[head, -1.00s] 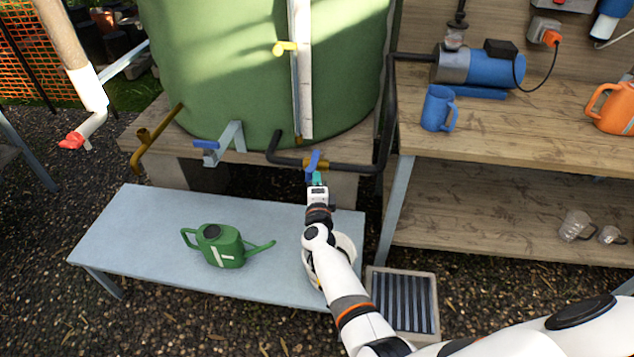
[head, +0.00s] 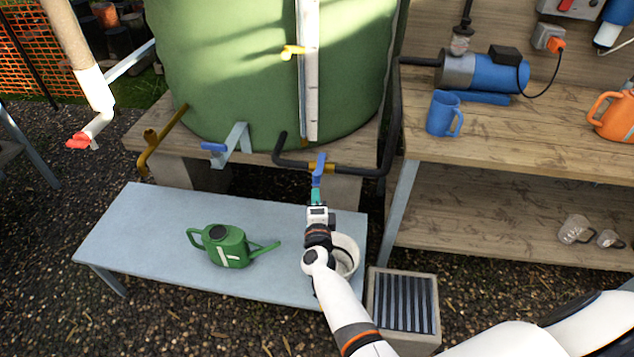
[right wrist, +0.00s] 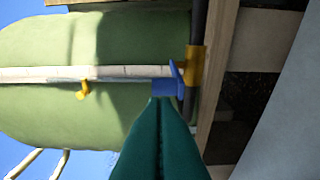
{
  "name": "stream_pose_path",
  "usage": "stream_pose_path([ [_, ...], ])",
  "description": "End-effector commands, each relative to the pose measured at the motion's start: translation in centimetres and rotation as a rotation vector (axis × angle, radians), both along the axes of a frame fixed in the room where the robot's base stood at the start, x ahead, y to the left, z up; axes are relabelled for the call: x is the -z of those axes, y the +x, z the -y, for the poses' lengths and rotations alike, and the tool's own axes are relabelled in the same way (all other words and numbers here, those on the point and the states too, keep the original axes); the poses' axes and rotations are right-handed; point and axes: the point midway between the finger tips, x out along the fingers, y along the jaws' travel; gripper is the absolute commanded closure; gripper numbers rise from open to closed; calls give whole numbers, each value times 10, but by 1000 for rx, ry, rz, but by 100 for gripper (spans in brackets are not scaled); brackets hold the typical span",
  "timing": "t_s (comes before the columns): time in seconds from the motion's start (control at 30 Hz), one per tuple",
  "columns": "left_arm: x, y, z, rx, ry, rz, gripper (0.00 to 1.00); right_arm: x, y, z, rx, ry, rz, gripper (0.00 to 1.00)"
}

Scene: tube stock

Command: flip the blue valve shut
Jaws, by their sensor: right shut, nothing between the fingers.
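The blue valve handle (head: 319,166) sits on a brass valve body (head: 329,169) in the black pipe below the green tank. In the head view the handle stands roughly upright, across the pipe. My right gripper (head: 316,192) has teal fingers, shut and empty, just below the handle's lower end. In the right wrist view the shut fingers (right wrist: 160,100) point at the blue handle (right wrist: 166,86), with the brass body (right wrist: 194,66) beyond. The tips look very close to the handle; I cannot tell whether they touch. My left gripper is out of view.
A grey bench (head: 150,235) bears a green watering can (head: 222,246); a white bucket (head: 346,256) is partly behind my right arm. Another blue lever (head: 214,147) is on the left. A wooden shelf (head: 500,140) with a blue mug (head: 443,114) and pump (head: 495,72) stands right.

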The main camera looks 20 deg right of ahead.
Motion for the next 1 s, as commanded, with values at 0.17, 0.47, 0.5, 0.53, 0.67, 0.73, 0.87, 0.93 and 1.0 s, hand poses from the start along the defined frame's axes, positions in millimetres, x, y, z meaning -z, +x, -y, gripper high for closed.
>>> stream_pose_path([
  [0.17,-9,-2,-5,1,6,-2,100,0,-23,1,14,-1,1,100],
  [0.47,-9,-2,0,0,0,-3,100,1,-28,2,20,-1,3,100],
  [0.5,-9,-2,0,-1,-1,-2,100,1,-28,2,20,-1,3,100],
  [0.53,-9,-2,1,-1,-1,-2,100,1,-28,2,20,-1,3,100],
  [0.67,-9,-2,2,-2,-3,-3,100,1,-28,2,20,-1,3,100],
  [0.73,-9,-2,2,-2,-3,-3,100,1,-28,2,20,-1,3,100],
  [0.87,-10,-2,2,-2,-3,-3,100,13,-31,-2,-4,-31,-33,100],
  [0.93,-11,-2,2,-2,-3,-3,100,35,-39,-11,-52,-96,-103,100],
  [1.0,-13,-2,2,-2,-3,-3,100,68,-53,-23,-131,-192,-207,100],
])
